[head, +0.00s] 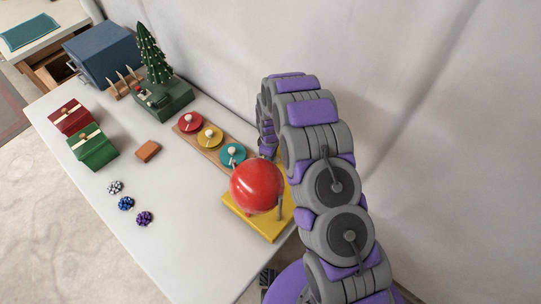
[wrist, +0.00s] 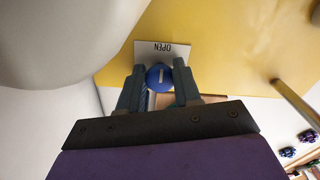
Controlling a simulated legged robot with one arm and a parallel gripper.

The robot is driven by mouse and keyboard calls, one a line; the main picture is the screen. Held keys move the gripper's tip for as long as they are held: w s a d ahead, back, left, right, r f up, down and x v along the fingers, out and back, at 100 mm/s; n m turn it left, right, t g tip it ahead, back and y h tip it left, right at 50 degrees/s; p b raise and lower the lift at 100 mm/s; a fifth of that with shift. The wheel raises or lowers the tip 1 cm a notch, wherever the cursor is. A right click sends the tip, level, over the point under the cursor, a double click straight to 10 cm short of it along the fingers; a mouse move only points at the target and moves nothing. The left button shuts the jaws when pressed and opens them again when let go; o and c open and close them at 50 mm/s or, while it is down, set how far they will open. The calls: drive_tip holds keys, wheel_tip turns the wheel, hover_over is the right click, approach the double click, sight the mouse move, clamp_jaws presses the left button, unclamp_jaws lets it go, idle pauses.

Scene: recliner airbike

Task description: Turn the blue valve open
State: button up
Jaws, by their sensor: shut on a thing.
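The blue valve (wrist: 159,76) is a round knob with a pale line across it, in the upper middle of the wrist view. It sits at a white plate (wrist: 176,49) whose word OPEN appears upside down. My gripper (wrist: 160,80) is shut on the valve, one grey finger on each side. In the head view a glossy red ball (head: 257,187) stands over a yellow base (head: 262,226); the valve is hidden there. My arm reaches down behind the ball, and my fingers cannot be made out there.
A wooden board with red (head: 190,122), yellow (head: 209,136) and teal (head: 232,154) discs lies beside the ball. Farther along the white table (head: 165,235) are a small tree (head: 152,55), gift boxes (head: 92,147), an orange block (head: 148,151) and several bows. A wall runs behind.

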drive_tip(key=o, duration=1.1)
drive_tip(key=shift+w, duration=0.1)
drive_tip(key=shift+c, duration=0.2)
